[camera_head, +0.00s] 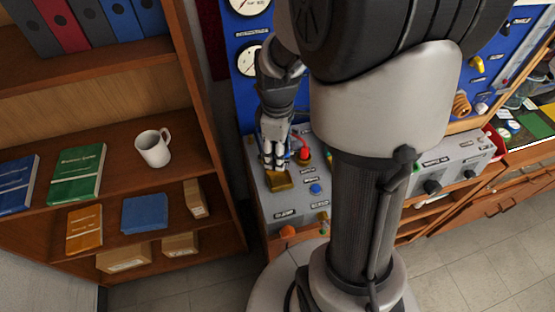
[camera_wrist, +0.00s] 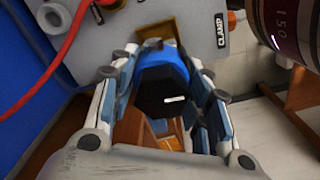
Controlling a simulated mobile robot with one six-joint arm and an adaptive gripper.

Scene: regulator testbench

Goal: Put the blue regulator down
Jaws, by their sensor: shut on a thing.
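My gripper (camera_wrist: 165,85) is shut on the blue regulator (camera_wrist: 165,68), a blue body with a dark face toward the wrist camera. The fingers press on its two sides. A brass-coloured clamp piece (camera_wrist: 157,28) shows just beyond the regulator, by a "CLAMP" label (camera_wrist: 221,28). In the head view my gripper (camera_head: 275,162) points down over the left end of the grey bench panel, just above the brass piece (camera_head: 280,180). The regulator cannot be made out there. Whether it touches the clamp, I cannot tell.
A red knob (camera_head: 304,154) and a blue knob (camera_head: 316,188) stand on the panel right of my gripper. A red hose (camera_wrist: 58,62) runs along the left of the wrist view. A dark labelled cylinder (camera_wrist: 288,35) is at right. A wooden shelf with a white mug (camera_head: 153,148) stands left.

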